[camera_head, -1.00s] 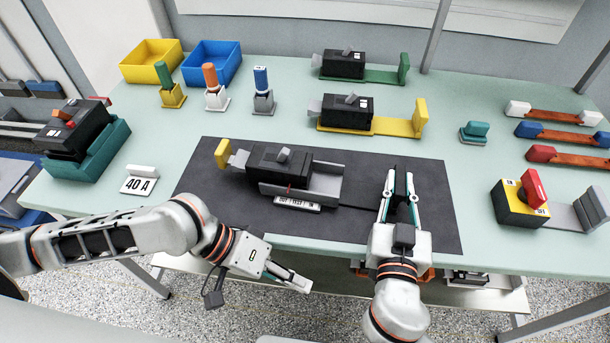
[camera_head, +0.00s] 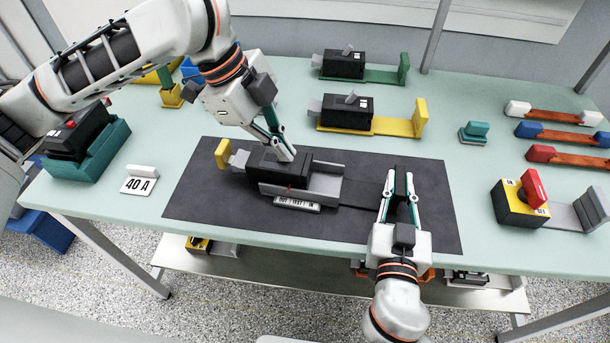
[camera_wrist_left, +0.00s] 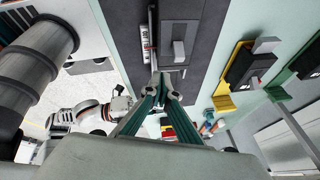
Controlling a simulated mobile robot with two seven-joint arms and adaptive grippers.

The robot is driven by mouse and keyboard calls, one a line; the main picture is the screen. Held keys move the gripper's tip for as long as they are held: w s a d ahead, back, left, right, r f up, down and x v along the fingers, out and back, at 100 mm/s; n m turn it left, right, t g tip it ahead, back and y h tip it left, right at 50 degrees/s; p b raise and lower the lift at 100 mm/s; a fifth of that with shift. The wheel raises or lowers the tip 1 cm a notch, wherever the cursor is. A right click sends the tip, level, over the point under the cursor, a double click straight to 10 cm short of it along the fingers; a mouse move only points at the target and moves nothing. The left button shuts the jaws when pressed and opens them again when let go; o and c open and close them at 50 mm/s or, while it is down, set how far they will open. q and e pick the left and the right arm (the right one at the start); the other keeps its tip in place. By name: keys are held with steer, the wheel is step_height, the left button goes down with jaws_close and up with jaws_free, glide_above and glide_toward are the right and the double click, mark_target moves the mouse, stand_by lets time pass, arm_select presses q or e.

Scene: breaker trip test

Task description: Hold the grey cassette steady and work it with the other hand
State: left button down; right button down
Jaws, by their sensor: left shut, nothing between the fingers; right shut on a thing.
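The grey cassette (camera_head: 325,184) lies on the dark mat (camera_head: 200,205), carrying a black breaker (camera_head: 262,166) with a yellow block (camera_head: 222,153) at its left end. A dark strip runs from the cassette toward my right gripper (camera_head: 401,184), whose fingers stand around a dark upright piece at the mat's right part. My left gripper (camera_head: 285,156) is shut and empty, pointing down over the breaker's top. It hides the breaker's small grey lever in the head view. In the left wrist view the lever (camera_wrist_left: 179,50) shows just beyond the shut fingertips (camera_wrist_left: 165,84); contact is unclear.
A yellow-handled breaker (camera_head: 346,112) and a green-handled one (camera_head: 343,65) stand behind the mat. A teal holder (camera_head: 90,160) and a 40 A sign (camera_head: 140,181) are left. A red-knobbed yellow box (camera_head: 518,204) stands right. My left arm covers the back-left bins.

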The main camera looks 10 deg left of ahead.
mark_target(220, 146)
arm_select(q)
steer(key=w+a+n+y, duration=0.1)
steer(key=w+a+y, duration=0.1)
steer(key=a, duration=0.6)
steer(key=w+a+n+y, duration=0.1)
steer(key=w+a+y, duration=0.2)
steer(key=a, duration=0.6)
steer(key=shift+g, duration=0.4)
steer(key=shift+f, duration=4.05)
steer(key=shift+s+d, duration=0.15)
steer(key=shift+d, duration=1.5)
steer(key=shift+a, duration=0.15)
steer(key=shift+a, duration=0.4)
steer(key=shift+r, duration=3.5)
